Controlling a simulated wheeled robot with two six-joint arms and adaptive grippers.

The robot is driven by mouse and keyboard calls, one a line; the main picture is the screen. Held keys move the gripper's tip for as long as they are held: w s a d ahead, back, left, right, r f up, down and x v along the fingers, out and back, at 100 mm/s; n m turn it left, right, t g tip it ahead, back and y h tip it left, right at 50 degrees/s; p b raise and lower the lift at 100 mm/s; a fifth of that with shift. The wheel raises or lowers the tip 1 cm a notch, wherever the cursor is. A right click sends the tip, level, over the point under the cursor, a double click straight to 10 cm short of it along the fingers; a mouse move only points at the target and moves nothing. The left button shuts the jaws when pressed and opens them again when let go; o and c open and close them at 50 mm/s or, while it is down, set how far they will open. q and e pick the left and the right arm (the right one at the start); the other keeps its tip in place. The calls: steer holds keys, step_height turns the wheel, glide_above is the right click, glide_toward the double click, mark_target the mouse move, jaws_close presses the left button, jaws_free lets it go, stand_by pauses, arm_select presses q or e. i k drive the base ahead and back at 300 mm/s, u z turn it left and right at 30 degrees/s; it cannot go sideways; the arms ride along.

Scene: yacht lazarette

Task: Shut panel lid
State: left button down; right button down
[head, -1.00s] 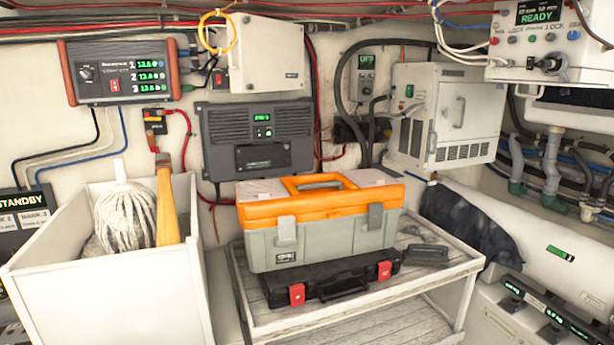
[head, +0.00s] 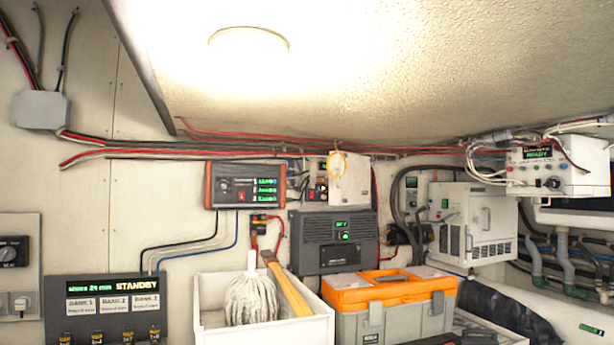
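No panel with a plainly open lid stands out, and I cannot tell which one is meant. A white wall box (head: 352,180) with a yellow cable loop at its top left is in the middle of the head view. A light grey cabinet (head: 478,222) with a handle and vent slots is on the wall to the right, its front seemingly closed. A dark battery panel (head: 115,303) reading STANDBY is at the lower left. Neither of my grippers is in view.
A white bin (head: 205,318) holds a mop (head: 255,298) and a wooden handle (head: 287,284). An orange and grey toolbox (head: 390,305) stands right of it. A charger (head: 244,186) and a grey wall unit (head: 334,242) are behind. The ceiling (head: 400,75) slopes overhead.

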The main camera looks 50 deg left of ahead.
mark_target(354, 186)
steer(key=u, duration=0.65)
steer(key=i, duration=0.5)
steer(key=u, duration=0.95)
steer(key=i, duration=0.9)
steer(key=z, duration=0.05)
